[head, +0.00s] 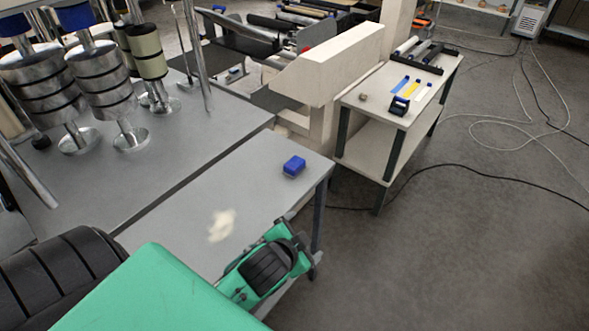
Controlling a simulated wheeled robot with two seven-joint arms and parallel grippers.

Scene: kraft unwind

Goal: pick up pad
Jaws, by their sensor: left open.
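A small blue block, which looks like the pad (293,166), lies on the grey table (262,154) near its far right corner. Nothing touches it from above. My left gripper (299,255) is at the table's right edge, nearer to me than the blue pad and clearly apart from it. It is open, and I see nothing held in it. Its green and black wrist hides part of the near table edge. My right gripper is out of the picture.
A pale patch (221,225) lies on the table. Metal rollers (102,75) stand on the grey surface at the left. A cream machine frame (330,70) rises behind the table. A side bench (375,100) holds small tools. Cables cross the floor at the right.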

